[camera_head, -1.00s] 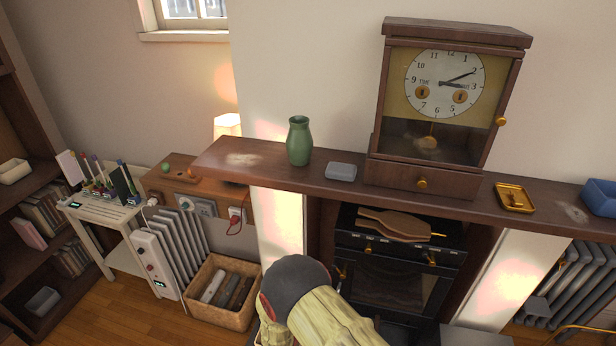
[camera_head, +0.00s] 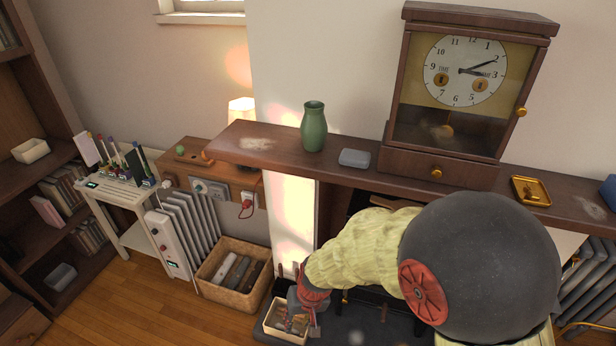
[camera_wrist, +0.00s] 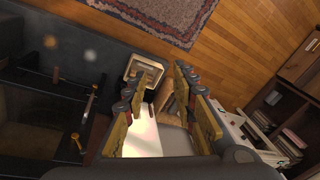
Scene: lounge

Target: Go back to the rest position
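My gripper (camera_wrist: 158,88) is open in the wrist view, with its two yellow-padded fingers apart and nothing held between them. In the head view my gripper (camera_head: 312,305) points down in front of the fireplace, beside or over a small light-rimmed box (camera_head: 286,334); I cannot tell whether they touch. My pale arm with its large dark grey joint covers much of the lower right and hides most of the stove.
The mantel shelf (camera_head: 262,146) holds a green vase (camera_head: 313,127), a grey box (camera_head: 354,158), a wooden clock (camera_head: 455,160) and a brass tray (camera_head: 530,190). A basket (camera_head: 232,292) and a radiator (camera_head: 188,225) stand left. Wooden floor (camera_head: 110,290) is clear at lower left.

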